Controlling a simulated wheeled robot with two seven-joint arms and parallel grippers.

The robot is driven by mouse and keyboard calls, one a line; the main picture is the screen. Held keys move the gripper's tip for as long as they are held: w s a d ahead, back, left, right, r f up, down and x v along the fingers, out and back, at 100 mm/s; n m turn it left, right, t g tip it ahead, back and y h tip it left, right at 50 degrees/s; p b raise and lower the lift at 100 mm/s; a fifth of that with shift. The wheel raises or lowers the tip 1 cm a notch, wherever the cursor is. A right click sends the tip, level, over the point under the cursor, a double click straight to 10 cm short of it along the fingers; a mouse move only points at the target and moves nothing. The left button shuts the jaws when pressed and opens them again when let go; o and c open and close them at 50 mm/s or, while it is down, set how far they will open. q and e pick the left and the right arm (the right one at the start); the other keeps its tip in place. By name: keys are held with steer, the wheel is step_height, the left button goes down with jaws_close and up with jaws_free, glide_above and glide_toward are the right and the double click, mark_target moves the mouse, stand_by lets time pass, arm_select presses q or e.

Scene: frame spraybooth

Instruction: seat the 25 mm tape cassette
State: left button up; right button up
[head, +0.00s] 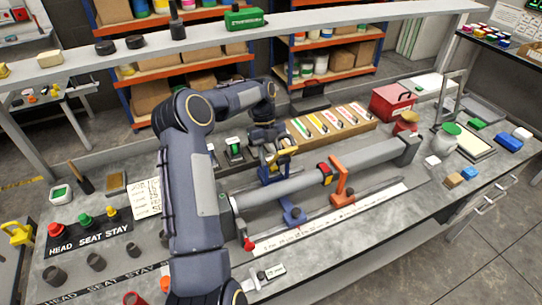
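One arm of mine, which I take to be the left, rises from the bottom left of centre and bends right at the top. Its gripper (272,150) points down at the back of the bench, above a blue clamp-like fixture (277,176). Yellow parts (285,158) show at the fingertips. I cannot tell whether they are held, or whether the fingers are shut. A small black holder with a green and white reel (233,146) stands just left of the gripper. I cannot tell which piece is the 25 mm tape cassette. My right gripper is not in view.
A long grey tube (375,158) with a blue, an orange and a red-black fitting lies along a white scale (330,218). A wooden tray (335,124) of coloured strips and a red toolbox (392,102) stand behind. A HEAD SEAT STAY button panel (90,236) is at left.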

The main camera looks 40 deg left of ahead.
arm_select(q)
steer(key=shift+f, duration=0.1)
steer(key=o, duration=1.6)
steer(key=shift+f, duration=0.1)
steer(key=shift+r+p, duration=0.75)
steer(key=shift+r, duration=0.45)
steer(key=shift+r+p, duration=0.35)
steer(key=shift+r, duration=1.55)
